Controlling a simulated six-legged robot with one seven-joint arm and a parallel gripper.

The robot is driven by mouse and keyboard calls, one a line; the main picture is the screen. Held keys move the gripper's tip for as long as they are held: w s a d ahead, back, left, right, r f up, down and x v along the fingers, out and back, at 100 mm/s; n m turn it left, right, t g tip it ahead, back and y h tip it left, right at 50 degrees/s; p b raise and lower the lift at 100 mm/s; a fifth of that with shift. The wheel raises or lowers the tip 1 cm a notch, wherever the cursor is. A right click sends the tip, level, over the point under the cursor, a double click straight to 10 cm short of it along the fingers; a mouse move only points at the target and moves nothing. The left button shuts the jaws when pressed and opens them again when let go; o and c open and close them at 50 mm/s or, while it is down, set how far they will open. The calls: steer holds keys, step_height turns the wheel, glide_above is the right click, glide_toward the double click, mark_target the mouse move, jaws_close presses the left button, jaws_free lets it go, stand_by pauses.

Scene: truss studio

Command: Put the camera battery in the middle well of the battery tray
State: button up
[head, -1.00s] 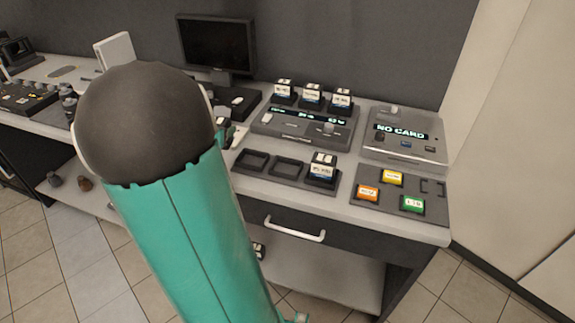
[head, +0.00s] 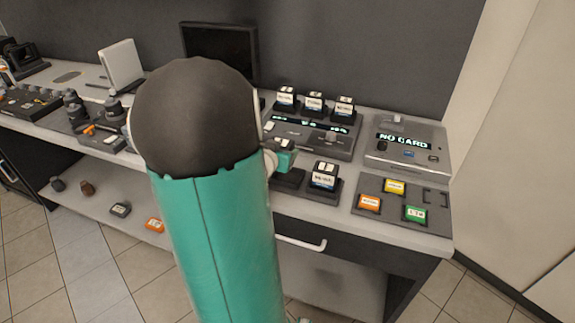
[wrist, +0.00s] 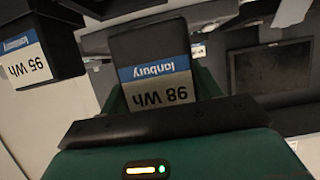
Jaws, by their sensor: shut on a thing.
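My gripper (head: 284,157) is shut on the camera battery (head: 284,143), a dark block with a pale top. In the wrist view the battery (wrist: 152,62) shows a blue-and-white label reading "98 Wh", between the green fingers. It is over the left-to-middle part of the dark battery tray (head: 304,190); contact with the tray cannot be made out. My arm hides the left well and the gripper partly covers the middle one. Another battery (head: 324,174) stands upright in the right well; a "95 Wh" battery (wrist: 38,47) shows at left in the wrist view.
A charger (head: 335,137) with three upright batteries stands behind the tray. A "NO CARD" device (head: 407,157) is at the back right. A grey pad (head: 386,215) with orange, yellow and green items lies right of the tray. A monitor (head: 219,48) stands behind.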

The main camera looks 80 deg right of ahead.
steer(key=shift+s+d+f, duration=0.2)
steer(key=shift+s+f, duration=0.75)
steer(key=shift+f, duration=0.1)
step_height(320, 180, down, 2)
steer(key=shift+s+f, duration=0.15)
steer(key=shift+f, duration=0.4)
steer(key=o, duration=1.4)
steer(key=shift+f, duration=0.2)
steer(key=shift+r, duration=0.2)
